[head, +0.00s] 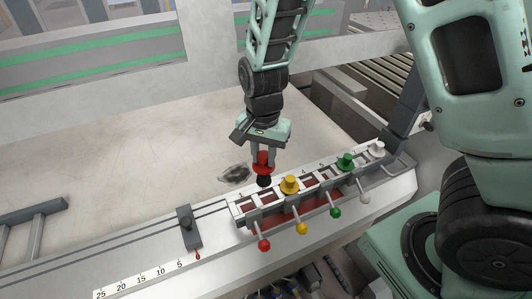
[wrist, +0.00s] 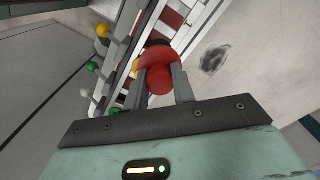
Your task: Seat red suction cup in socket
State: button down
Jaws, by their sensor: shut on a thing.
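My gripper (head: 262,155) is shut on the red suction cup (head: 264,168), with a finger on each side of its red body. In the head view the cup hangs upright with its dark lower end just above the left end of the socket rack (head: 322,196). In the wrist view the red cup (wrist: 160,75) sits between the fingers of my gripper (wrist: 162,84). I cannot tell whether its lower end touches the rack. The socket under it is hidden.
Yellow (head: 290,184), green (head: 346,161) and white (head: 377,149) cups stand in the rack to the right. Coloured-knob levers, including a red one (head: 264,245), stick out in front. A dark stop block (head: 188,226) and a ruler (head: 145,279) are left. The pale table behind is mostly clear.

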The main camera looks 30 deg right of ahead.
aim_at(268, 184)
jog(key=shift+d+f, duration=0.1)
jog(key=shift+d, duration=0.6)
notch_tip(268, 184, down, 5)
jog(key=b, duration=0.5)
jog(key=shift+f+b, duration=0.15)
jog(key=shift+b, duration=0.15)
jog(key=shift+f+b, duration=2.05)
jog(key=shift+f, duration=1.05)
jog(key=c, duration=1.1)
grip_release()
jog(key=shift+a+r, duration=0.1)
jog(key=shift+r, duration=0.05)
notch_tip(268, 184, up, 17)
jog(key=shift+r+b, duration=0.15)
jog(key=shift+b, duration=0.6)
